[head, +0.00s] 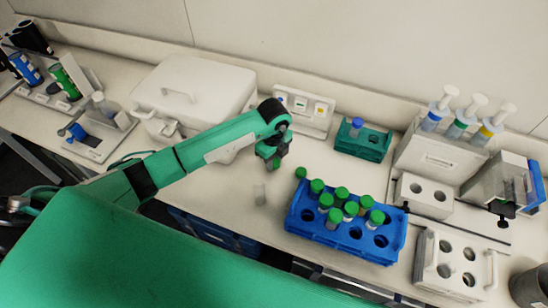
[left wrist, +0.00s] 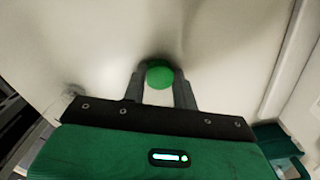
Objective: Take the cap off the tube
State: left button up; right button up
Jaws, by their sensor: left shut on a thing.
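My left gripper (head: 273,163) is shut on a green cap (head: 274,164) above the bench, right of the white box. In the left wrist view the round green cap (left wrist: 160,75) sits between the two grey fingers (left wrist: 160,88). Whether anything hangs under the cap is hard to tell at this size. My right gripper is not in view.
A small green rack (head: 362,143) with a blue-capped tube stands behind. A white box (head: 192,88) is at the back left. White holders (head: 455,267) stand at the right.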

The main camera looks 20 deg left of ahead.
aim_at(274, 162)
pick_arm(q)
jog(key=shift+f, duration=0.15)
jog(key=o, duration=1.1)
jog(key=shift+r, duration=0.45)
notch_tip(274, 162, up, 12)
jog(key=b, duration=0.4)
jog(key=shift+f, duration=0.25)
